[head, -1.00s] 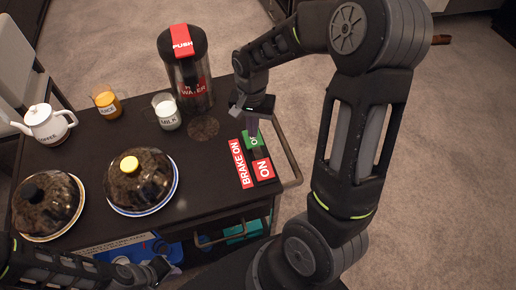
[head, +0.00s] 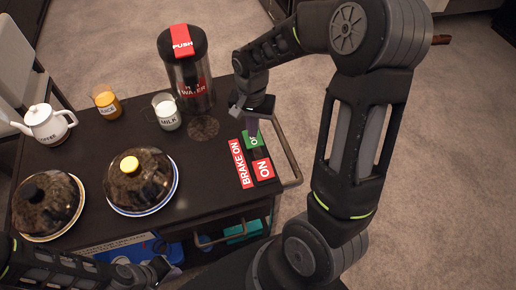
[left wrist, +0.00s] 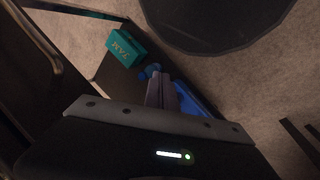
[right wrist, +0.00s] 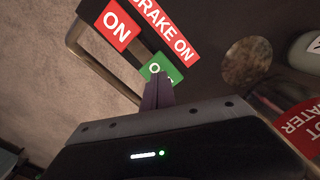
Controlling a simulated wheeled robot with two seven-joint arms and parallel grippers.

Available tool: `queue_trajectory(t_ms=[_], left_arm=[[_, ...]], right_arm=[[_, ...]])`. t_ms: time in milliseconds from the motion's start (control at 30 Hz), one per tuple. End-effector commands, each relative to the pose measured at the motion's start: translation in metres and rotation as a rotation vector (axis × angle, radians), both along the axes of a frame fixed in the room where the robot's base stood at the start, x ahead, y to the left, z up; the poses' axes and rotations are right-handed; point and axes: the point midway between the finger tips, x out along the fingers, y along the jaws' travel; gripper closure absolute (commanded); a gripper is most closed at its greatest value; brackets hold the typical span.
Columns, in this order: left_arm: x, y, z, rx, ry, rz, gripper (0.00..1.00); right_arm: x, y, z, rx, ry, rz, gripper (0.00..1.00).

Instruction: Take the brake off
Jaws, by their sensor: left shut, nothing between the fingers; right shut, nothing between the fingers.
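The brake panel lies at the right end of the dark cart top. It has a red BRAKE ON label (head: 240,164), a red ON end (head: 263,169) and a green OFF end (head: 254,139). My right gripper (head: 253,128) is shut and empty, fingers pointing down at the green end. In the right wrist view, its fingertips (right wrist: 158,80) overlap the edge of the green OFF patch (right wrist: 160,67) and hide part of its lettering; I cannot tell whether they touch it. My left gripper (head: 172,268) is shut and empty, low at the cart's near side.
A hot water flask (head: 188,75), milk jug (head: 167,112), juice glass (head: 107,102), coffee pot (head: 47,124) and two covered plates (head: 142,180) stand on the cart. A metal rail (head: 289,155) runs along its right end. A teal JAM box (left wrist: 125,47) sits below.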

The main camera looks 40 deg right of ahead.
Motion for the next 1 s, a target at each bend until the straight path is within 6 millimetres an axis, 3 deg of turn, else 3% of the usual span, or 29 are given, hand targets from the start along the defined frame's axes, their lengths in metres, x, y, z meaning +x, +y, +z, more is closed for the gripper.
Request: queue_trajectory(t_ms=[1000], left_arm=[[0.000,0.000,-0.010,0.000,0.000,0.000,1.00]], right_arm=[[0.000,0.000,-0.012,0.000,0.000,0.000,1.00]])
